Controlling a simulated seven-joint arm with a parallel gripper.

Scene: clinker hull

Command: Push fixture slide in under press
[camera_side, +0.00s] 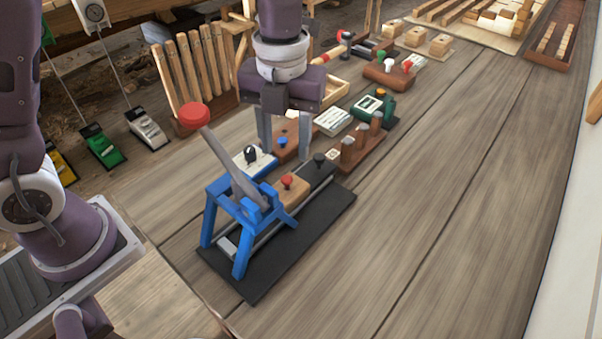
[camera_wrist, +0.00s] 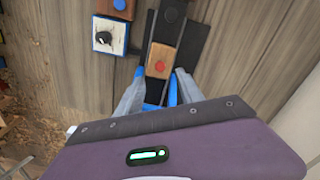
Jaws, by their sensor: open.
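The press (camera_side: 213,211) is a blue frame with a grey lever ending in a red ball, on a black base plate (camera_side: 267,274). The fixture slide (camera_side: 314,173) is a dark bar with a black knob at its far end. It carries a wooden block (camera_side: 297,193) with a red knob. The block sits at the press's right side, mostly outside the frame. In the wrist view the slide (camera_wrist: 163,34) runs up from the blue press parts. My gripper (camera_side: 285,147) is open and points down, above and behind the press; its fingertips (camera_wrist: 157,85) show apart, near the block's lower end.
A white panel with a black dial (camera_side: 254,160) stands close behind the press. Beyond the slide are a brown block with cylinders (camera_side: 362,150), a green device (camera_side: 372,105) and a slatted wooden rack (camera_side: 195,70). The table (camera_side: 440,190) to the right is clear.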

